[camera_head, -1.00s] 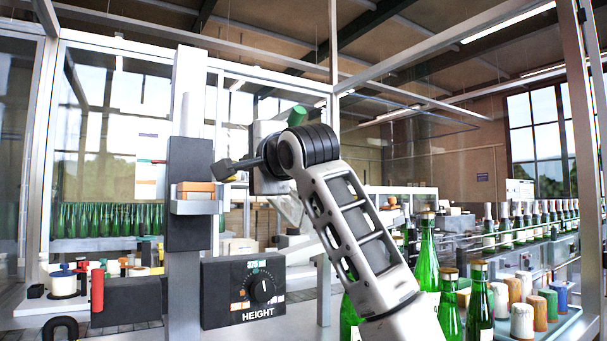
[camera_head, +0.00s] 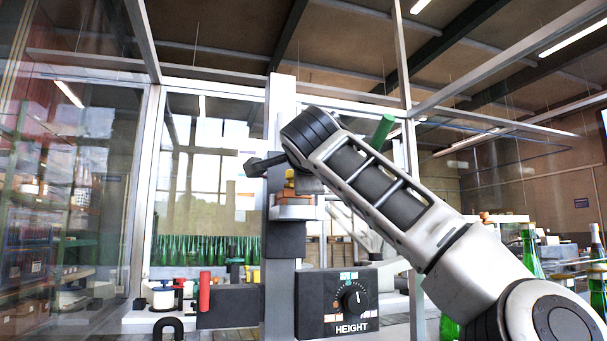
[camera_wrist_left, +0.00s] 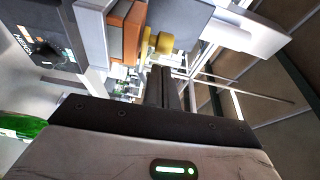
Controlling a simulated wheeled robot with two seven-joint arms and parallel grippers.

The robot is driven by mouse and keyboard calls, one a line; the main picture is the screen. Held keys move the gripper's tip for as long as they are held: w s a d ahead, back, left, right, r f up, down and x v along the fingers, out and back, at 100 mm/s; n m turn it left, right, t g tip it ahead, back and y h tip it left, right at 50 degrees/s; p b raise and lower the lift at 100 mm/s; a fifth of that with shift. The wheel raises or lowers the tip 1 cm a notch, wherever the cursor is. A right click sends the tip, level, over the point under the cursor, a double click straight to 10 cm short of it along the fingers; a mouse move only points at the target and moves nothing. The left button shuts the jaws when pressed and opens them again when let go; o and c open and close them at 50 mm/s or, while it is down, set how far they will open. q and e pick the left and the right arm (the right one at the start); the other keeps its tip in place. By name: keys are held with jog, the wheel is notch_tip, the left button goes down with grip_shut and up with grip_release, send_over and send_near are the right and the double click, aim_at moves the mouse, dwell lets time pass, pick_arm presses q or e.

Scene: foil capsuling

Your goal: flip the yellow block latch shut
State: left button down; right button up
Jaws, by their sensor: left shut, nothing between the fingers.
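The yellow latch (camera_head: 289,179) is a small yellow piece above an orange block on the grey carriage of the column. The latch also shows near the top of the left wrist view (camera_wrist_left: 163,43), beside the orange block (camera_wrist_left: 127,32). My left gripper (camera_head: 255,166) is shut and empty, with its dark tip at the left of the carriage in the head view. In the left wrist view the dark fingers (camera_wrist_left: 164,86) point up, close to the latch; I cannot tell whether they touch it. My wrist hides part of the latch area in the head view. My right gripper is out of view.
A black HEIGHT panel (camera_head: 338,302) with a dial sits below right of the carriage. A red post (camera_head: 204,292) stands at the lower left. A green bar (camera_head: 383,130) sticks up behind my forearm. Green bottles (camera_head: 529,250) stand at the right.

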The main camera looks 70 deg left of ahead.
pick_arm(q)
jog(key=s+d+b, duration=0.1)
jog(key=s+d, duration=0.4)
jog(key=s, duration=0.2)
jog(key=shift+s+d+b, duration=0.3)
jog(key=shift+s+d, duration=0.05)
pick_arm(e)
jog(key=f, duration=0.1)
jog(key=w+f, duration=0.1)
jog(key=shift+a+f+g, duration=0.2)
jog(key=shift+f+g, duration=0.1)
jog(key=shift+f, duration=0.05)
pick_arm(q)
jog(key=shift+w, duration=0.1)
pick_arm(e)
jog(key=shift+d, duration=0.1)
